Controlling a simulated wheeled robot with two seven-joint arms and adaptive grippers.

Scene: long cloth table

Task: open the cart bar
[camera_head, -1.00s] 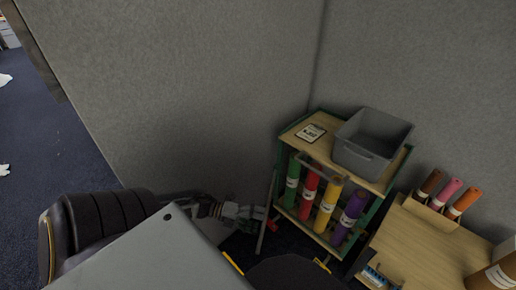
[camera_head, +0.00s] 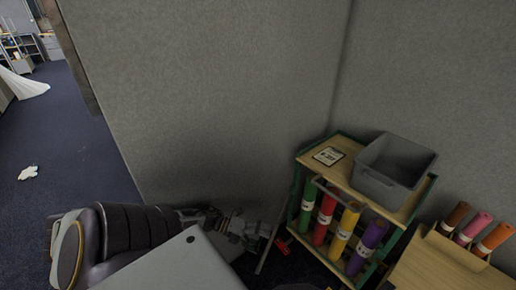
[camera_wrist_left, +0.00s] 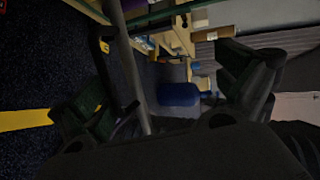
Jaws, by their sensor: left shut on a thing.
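The cart (camera_head: 327,172) has a green frame and wooden shelves and stands in the wall corner. The cart bar (camera_head: 268,250) is a thin grey bar that slants down at the cart's left side, angled away from its front. My left gripper (camera_head: 256,232) is at this bar, left of the cart, and is shut on it. In the left wrist view the bar (camera_wrist_left: 124,62) runs down between the dark green fingers; the exact contact is dark and partly hidden. Green, red, yellow and purple rolls (camera_head: 346,229) stand in the cart. My right gripper is not in view.
A grey bin (camera_head: 393,172) and a card (camera_head: 328,156) lie on the cart's top. A wooden stand (camera_head: 437,262) with smaller rolls is close on the right. A grey partition wall (camera_head: 210,100) rises behind my left arm. Open dark carpet (camera_head: 70,150) shows at far left.

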